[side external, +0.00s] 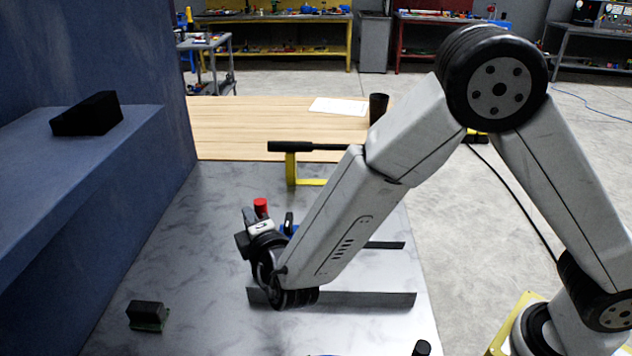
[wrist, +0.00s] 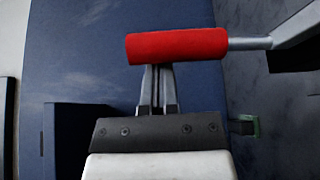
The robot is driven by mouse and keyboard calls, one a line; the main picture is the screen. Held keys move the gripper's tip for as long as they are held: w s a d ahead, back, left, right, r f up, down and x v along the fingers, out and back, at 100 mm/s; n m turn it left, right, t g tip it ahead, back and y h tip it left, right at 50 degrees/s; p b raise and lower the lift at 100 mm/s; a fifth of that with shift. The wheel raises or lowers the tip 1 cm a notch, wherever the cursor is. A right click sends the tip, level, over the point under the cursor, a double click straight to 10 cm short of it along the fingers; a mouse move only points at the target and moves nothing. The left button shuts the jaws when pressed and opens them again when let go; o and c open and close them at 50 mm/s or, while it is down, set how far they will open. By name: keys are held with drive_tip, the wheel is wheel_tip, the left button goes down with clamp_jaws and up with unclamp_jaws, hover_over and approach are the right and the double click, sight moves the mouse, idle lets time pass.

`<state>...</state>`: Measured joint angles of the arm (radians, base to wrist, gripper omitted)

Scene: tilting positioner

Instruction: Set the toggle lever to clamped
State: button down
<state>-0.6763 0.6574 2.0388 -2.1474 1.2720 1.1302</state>
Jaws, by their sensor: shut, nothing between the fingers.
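The toggle lever shows in the wrist view as a red grip (wrist: 178,46) on a metal rod (wrist: 250,43), joined to a grey arm at the upper right. In the side view only the red end of the grip (side external: 260,205) shows, just above my gripper (side external: 256,226). The rest of the lever is mostly hidden behind my wrist. In the wrist view my gripper (wrist: 158,80) has its fingers together and empty. Their tips reach the lower edge of the red grip, left of its middle. I cannot tell whether they touch it.
A blue wall and ledge (side external: 40,160) stand at left, with a black block (side external: 87,114) on top. A small black and green block (side external: 147,314) lies on the grey table. A yellow stand with a black bar (side external: 290,165) is behind. Flat dark rails (side external: 360,299) lie near my wrist.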

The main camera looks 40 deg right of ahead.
drive_tip(key=s+a, duration=0.5)
drive_tip(key=s, duration=0.2)
drive_tip(key=shift+s+a, duration=0.25)
drive_tip(key=shift+s, duration=0.1)
idle(0.4)
